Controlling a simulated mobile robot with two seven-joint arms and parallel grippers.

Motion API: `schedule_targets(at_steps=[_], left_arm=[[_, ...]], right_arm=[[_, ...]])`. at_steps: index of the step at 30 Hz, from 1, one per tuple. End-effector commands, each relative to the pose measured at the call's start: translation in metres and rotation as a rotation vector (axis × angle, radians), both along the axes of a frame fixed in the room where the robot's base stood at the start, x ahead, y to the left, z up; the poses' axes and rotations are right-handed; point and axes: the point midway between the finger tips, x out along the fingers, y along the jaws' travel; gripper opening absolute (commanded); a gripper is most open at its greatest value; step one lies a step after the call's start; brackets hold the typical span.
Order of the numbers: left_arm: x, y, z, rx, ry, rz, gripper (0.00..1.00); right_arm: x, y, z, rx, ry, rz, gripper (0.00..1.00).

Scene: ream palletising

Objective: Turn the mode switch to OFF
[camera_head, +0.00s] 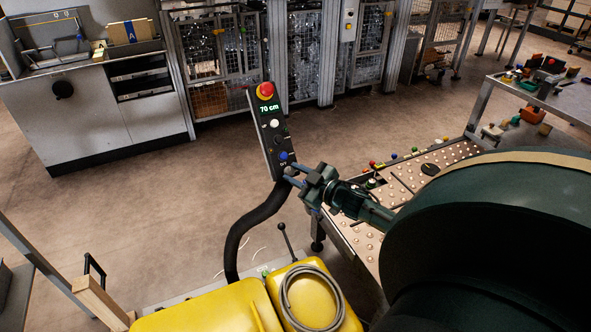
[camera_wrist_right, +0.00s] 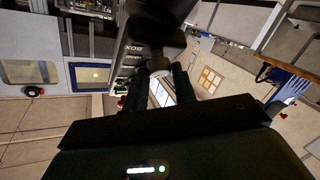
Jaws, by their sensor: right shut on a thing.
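A dark control pendant (camera_head: 270,130) stands on a curved black hose. It has a red emergency button on a yellow base, a green "70 cm" display, a white button, small dark controls and a blue button. My right gripper (camera_head: 289,175) is at the pendant's lower end, below the blue button. Its fingers are shut on a small rounded knob, which I take for the mode switch; the fingers largely cover it. The switch's pointer and setting cannot be read. My left gripper is not in view.
A yellow machine cover (camera_head: 215,308) with a coiled grey cable (camera_head: 312,298) is below. A ball-studded table (camera_head: 365,235) lies to the right, partly behind my arm. A grey cabinet (camera_head: 90,125) and mesh fencing (camera_head: 220,65) stand behind. Open floor lies left of the pendant.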

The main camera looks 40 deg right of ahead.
Motion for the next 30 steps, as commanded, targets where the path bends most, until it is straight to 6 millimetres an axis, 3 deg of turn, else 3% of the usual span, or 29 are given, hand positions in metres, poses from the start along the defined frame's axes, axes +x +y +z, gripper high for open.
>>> schedule_targets(at_steps=[9,25,26,30], left_arm=[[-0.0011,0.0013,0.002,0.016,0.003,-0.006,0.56],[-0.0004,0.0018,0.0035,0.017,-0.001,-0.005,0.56],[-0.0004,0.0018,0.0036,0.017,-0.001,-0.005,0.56],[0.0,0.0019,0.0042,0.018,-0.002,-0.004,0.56]], right_arm=[[0.0003,-0.0024,0.0012,-0.097,0.031,0.081,0.04],[0.0003,-0.0018,0.0005,-0.115,0.037,0.099,0.04],[0.0003,-0.0018,0.0005,-0.115,0.037,0.099,0.28],[0.0003,-0.0018,0.0007,-0.114,0.037,0.099,0.39]])
